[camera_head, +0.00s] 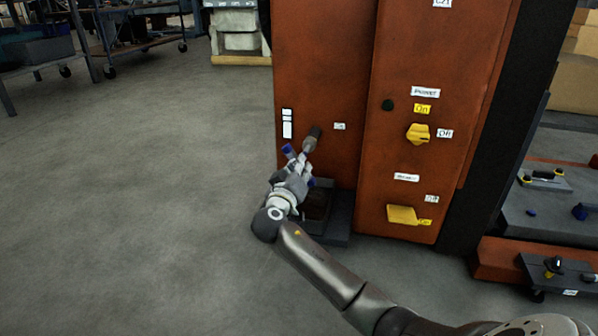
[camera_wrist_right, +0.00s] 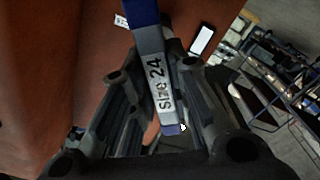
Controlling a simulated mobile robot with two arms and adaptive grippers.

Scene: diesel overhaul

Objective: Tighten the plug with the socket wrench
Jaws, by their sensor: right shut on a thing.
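My right gripper (camera_head: 298,168) is shut on the socket wrench in front of the orange cabinet (camera_head: 325,90). In the right wrist view the wrench (camera_wrist_right: 158,88) is a grey metal bar marked "SIZE 24", with blue at its ends, lying between the fingers. In the head view a blue end (camera_head: 288,151) shows beside the fingers. A dark grey-brown cylinder (camera_head: 313,137) stands out between the fingers and the cabinet face; I cannot tell whether it is the socket or the plug. No separate plug can be made out. My left gripper is not in view.
The cabinet's right panel carries a black knob (camera_head: 388,105), a yellow rotary switch (camera_head: 418,133) and a lower yellow switch (camera_head: 402,214). A grey shelf (camera_head: 550,205) with small parts stands at right. The floor (camera_head: 150,200) at left is clear.

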